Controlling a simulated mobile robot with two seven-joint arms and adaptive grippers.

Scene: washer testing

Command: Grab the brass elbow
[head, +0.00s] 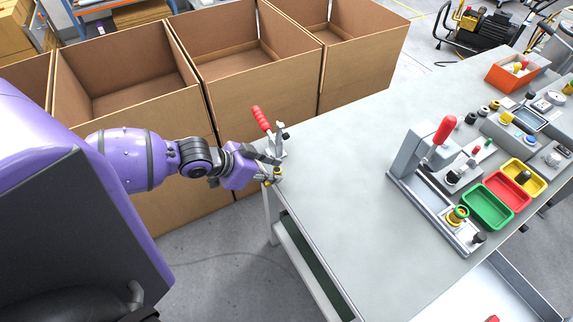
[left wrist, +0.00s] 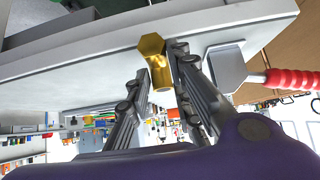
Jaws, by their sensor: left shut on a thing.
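The brass elbow (left wrist: 153,49) is gold-coloured with a hexagonal end and shows between the fingers in the left wrist view. In the head view it is a small yellow piece (head: 277,172) at the table's left corner, partly covered by the fingers. My left gripper (head: 270,168) is shut on it, and its two fingers (left wrist: 156,72) lie on either side of the elbow. I cannot tell whether the elbow touches anything else. My right gripper is not in view.
A clamp with a red handle (head: 262,118) stands at the table corner, very close to my left gripper. Open cardboard boxes (head: 262,95) line the table's far left. A press (head: 425,150), coloured trays (head: 487,207) and devices fill the right. The grey table's middle (head: 345,160) is clear.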

